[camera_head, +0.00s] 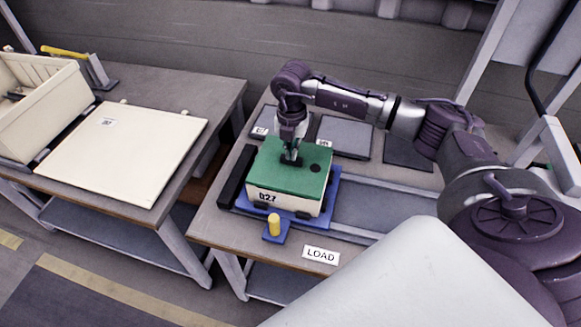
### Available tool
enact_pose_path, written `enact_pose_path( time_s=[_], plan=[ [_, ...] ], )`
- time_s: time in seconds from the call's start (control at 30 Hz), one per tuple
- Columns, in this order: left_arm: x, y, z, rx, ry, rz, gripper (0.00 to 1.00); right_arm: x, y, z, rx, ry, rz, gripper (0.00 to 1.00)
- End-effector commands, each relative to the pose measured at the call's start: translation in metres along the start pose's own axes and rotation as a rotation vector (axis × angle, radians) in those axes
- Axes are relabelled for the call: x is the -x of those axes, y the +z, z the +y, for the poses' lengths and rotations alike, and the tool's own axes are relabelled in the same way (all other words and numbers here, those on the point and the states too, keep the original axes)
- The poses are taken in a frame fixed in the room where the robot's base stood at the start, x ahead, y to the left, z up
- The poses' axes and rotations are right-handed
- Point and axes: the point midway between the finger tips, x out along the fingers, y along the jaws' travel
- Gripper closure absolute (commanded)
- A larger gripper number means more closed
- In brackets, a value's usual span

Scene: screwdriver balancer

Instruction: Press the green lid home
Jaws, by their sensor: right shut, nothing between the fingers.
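The green lid (260,175) lies on top of a cream box (285,203) marked with a label that reads like "027". The box sits in a blue fixture (329,201) on the right-hand table. My right gripper (291,160) points straight down over the middle of the lid, shut, with its fingertips at or very close to the lid's surface. A dark round spot shows on the lid to the right of the gripper. I cannot tell whether the lid is fully seated. My left gripper does not show.
A yellow knob (273,224) on a blue base stands before the box, beside a "LOAD" sign (321,255). A black bar (237,176) lies left of the box. Dark flat plates (345,136) lie behind. The left table holds a cream panel (125,150) and a cream bin (50,112).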

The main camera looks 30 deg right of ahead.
Motion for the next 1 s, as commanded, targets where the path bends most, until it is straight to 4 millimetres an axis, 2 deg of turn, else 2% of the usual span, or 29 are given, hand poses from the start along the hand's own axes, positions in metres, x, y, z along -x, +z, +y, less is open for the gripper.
enact_pose_path(
  time_s=[0.23,0.57,1.0],
  plan=[
    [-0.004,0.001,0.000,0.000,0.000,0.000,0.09,-0.006,-0.001,-0.001,0.000,-0.002,0.002,1.00],
    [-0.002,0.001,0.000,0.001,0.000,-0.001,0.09,-0.005,-0.001,-0.001,0.001,-0.003,0.002,1.00],
    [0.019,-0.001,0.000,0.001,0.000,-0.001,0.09,0.027,0.000,0.000,0.000,-0.001,0.000,1.00]
  ],
)
